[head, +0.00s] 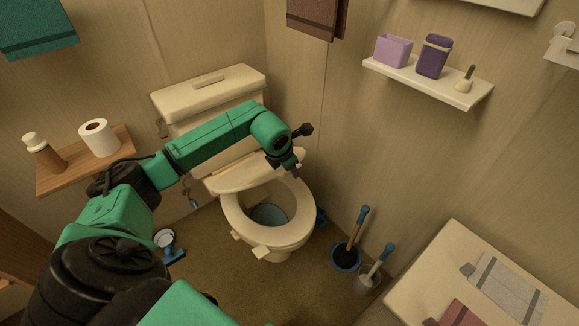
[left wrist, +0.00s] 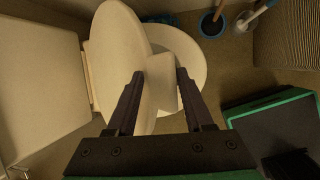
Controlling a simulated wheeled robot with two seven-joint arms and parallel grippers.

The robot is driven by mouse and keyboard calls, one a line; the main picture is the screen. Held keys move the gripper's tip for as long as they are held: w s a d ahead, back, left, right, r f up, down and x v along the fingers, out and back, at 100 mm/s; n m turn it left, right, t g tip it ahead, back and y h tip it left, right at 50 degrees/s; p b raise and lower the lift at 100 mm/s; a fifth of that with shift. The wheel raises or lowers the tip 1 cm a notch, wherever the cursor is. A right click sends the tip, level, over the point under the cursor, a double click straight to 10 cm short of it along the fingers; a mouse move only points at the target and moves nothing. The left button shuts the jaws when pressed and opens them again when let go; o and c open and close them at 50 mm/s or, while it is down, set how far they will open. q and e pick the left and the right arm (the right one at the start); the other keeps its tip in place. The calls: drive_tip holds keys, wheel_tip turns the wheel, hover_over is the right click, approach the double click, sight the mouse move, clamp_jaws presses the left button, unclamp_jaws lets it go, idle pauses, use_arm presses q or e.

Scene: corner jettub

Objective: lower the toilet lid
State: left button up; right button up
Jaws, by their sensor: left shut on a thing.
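The toilet lid (head: 258,172) is cream and stands tilted above the seat, part-way between upright and flat. The open seat ring (head: 289,238) lies on the bowl below it. In the left wrist view the lid (left wrist: 117,55) shows as a pale oval slab beside the tank. My left gripper (head: 296,171) is at the right edge of the lid. Its two dark fingers (left wrist: 160,76) are shut on a pale tab at the lid's edge. In the head view the green left arm hides part of the lid and tank. My right gripper is not in view.
The toilet tank (head: 225,91) stands against the back wall. A plunger (head: 347,256) and a brush (head: 369,281) stand on the floor at the right. A counter (head: 440,262) is at the lower right. A wooden shelf (head: 60,180) with a toilet roll (head: 98,137) is at the left.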

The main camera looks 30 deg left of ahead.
use_arm(q)
drive_tip(key=shift+a+r, duration=0.1)
drive_tip(key=shift+r, duration=0.3)
drive_tip(key=v, duration=1.4)
drive_tip(key=shift+s+f, duration=0.1)
drive_tip(key=shift+f, duration=0.1)
